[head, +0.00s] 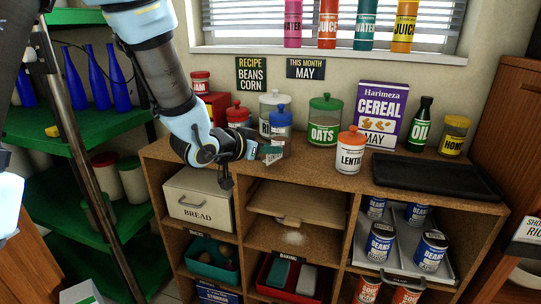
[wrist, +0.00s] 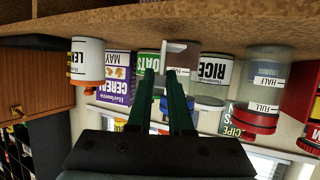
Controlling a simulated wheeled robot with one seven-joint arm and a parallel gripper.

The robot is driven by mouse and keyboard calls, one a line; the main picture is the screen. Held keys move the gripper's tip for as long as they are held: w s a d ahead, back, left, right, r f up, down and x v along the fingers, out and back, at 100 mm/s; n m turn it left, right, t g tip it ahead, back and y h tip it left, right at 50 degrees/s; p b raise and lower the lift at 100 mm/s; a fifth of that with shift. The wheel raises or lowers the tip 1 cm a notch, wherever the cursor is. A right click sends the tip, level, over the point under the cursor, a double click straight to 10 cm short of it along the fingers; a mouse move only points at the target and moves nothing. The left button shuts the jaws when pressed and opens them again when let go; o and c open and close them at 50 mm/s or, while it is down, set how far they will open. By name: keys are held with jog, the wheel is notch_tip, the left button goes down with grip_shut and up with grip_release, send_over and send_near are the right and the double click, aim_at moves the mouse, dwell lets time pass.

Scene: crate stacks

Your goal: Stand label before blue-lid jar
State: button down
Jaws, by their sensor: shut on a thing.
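The blue-lid jar (head: 280,136) stands at the front of the cabinet top, left of the green-lid OATS jar (head: 324,122). My gripper (head: 259,151) is low over the top's front edge, in front of this jar. It is shut on a small pale label (head: 271,152), which also shows at the fingertips in the wrist view (wrist: 174,46). That view is upside down, and my fingers (wrist: 164,72) partly cover the blue-lid jar behind them. I cannot tell whether the label touches the surface.
A RICE jar (wrist: 213,72) stands close behind, and a red-lid jar (head: 238,116) is to the left. The orange-lid LENTILS jar (head: 350,152), CEREAL box (head: 381,112) and black tray (head: 430,177) are to the right.

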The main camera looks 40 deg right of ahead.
jog(key=shift+f, duration=0.9)
jog(key=shift+f, duration=0.15)
jog(key=c, duration=0.8)
grip_release()
jog(key=shift+c, duration=0.2)
jog(key=shift+r, duration=0.25)
jog(key=b+v, duration=0.2)
jog(key=v, duration=1)
